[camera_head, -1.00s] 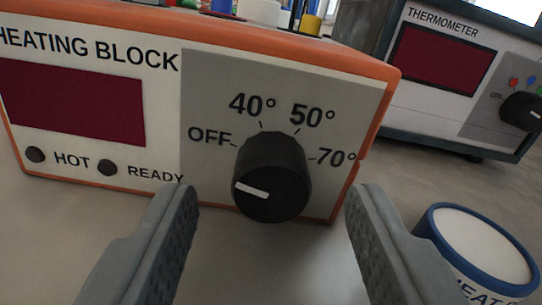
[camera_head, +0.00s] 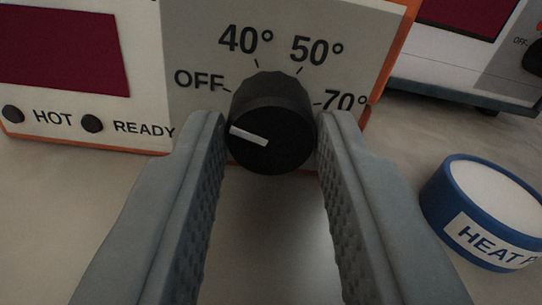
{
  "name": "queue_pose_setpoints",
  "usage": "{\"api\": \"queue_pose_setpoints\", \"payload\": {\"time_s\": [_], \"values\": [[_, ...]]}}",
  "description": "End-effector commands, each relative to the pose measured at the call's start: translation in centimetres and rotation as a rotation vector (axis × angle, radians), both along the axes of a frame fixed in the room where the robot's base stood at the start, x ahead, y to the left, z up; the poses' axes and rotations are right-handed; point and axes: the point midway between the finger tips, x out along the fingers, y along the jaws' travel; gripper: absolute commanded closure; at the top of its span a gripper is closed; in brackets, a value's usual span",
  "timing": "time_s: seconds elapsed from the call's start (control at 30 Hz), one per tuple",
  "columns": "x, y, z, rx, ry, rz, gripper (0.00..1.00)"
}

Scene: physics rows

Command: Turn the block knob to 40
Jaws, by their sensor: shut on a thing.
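The heating block (camera_head: 146,85) fills the upper left, a white and grey front with orange edges. Its black knob (camera_head: 272,137) sits on the grey panel below the marks OFF, 40°, 50° and 70°. The white pointer line on the knob points left and slightly up, toward the OFF side. My gripper (camera_head: 270,128) has one finger on each side of the knob, its fingertips closed against the knob's sides. The dark red display is blank, and the HOT and READY lamps look dark.
A blue-rimmed round container (camera_head: 486,212) with a white top and a partly cut-off label beginning "HEAT" stands at the right, beside my right finger. The thermometer unit (camera_head: 455,80) stands behind at the upper right. The grey table between is clear.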

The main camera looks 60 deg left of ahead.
Motion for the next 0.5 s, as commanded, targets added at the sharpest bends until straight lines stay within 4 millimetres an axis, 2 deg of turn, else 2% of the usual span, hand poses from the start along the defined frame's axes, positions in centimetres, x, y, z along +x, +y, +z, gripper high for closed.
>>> {"api": "queue_pose_setpoints", "payload": {"time_s": [0.27, 0.5], "values": [[0.01, -0.02, 0.01, 0.061, 0.148, 0.0, 0.94], [0.02, -0.02, 0.0, 0.143, 0.346, 0.0, 0.94]]}}
